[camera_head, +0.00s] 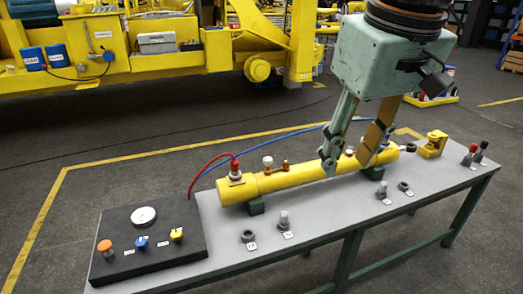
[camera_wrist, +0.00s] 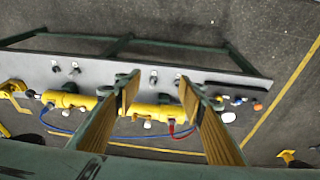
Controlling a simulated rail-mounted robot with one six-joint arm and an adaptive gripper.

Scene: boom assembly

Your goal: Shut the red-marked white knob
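A yellow cylinder (camera_head: 300,178) lies on green supports along the bench and also shows in the wrist view (camera_wrist: 150,110). A white-topped knob (camera_head: 268,161) stands on it left of centre, and a small white knob (camera_head: 349,150) partly shows between my fingers. At its left end a red and white fitting (camera_head: 235,169) joins the red hose. I cannot tell which white part carries the red mark. My gripper (camera_head: 347,160) is open and empty, its fingers pointing down over the right half of the cylinder. In the wrist view my gripper (camera_wrist: 160,88) has its fingers wide apart.
A black panel (camera_head: 150,240) with a gauge and orange, blue and yellow knobs sits at the bench's left end. Small grey parts (camera_head: 283,221) stand along the front. A yellow bracket (camera_head: 432,144) and red and black-topped parts (camera_head: 470,154) are at right. A blue hose runs behind the cylinder.

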